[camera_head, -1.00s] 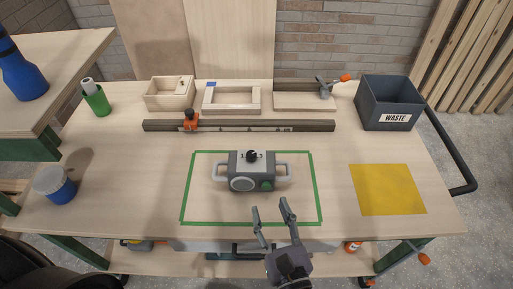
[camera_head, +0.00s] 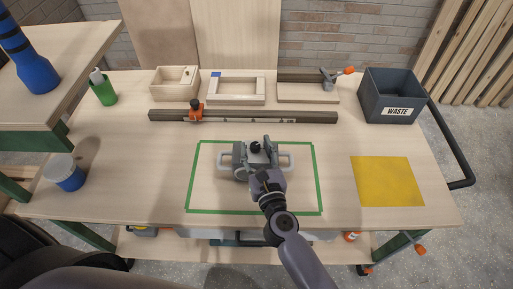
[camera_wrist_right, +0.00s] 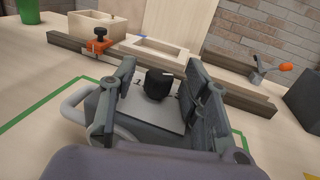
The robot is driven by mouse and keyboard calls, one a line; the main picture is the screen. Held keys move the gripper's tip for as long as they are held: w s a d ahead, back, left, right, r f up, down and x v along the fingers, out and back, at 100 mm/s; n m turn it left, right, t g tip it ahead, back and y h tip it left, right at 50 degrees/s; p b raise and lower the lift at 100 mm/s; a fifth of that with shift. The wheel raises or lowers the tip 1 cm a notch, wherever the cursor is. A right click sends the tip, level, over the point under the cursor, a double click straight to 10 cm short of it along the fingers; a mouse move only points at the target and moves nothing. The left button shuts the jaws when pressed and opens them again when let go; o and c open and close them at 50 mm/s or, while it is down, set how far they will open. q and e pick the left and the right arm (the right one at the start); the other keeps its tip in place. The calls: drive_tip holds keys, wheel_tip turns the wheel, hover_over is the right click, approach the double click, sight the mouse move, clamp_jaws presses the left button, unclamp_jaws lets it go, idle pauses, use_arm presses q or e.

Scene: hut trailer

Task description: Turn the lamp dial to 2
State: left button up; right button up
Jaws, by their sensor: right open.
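The lamp (camera_head: 239,170) is a grey box with a light handle at each side. It stands inside a green tape outline on the workbench. Its black dial (camera_head: 255,147) is on top and also shows in the right wrist view (camera_wrist_right: 157,85), with a white mark near its top edge. My right gripper (camera_head: 258,147) is over the lamp, open, with one finger on each side of the dial; in the right wrist view (camera_wrist_right: 158,88) gaps show between the fingers and the dial. My left gripper is not in view.
A long bar with an orange clamp (camera_head: 196,111) lies behind the lamp. Wooden frames (camera_head: 236,98) and a waste bin (camera_head: 390,96) stand at the back. A yellow square (camera_head: 387,181) is at right, a blue-white jar (camera_head: 64,172) at left. Bench around the tape is clear.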

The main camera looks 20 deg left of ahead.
drive_tip(key=shift+c, duration=0.2)
clamp_jaws()
idle(0.4)
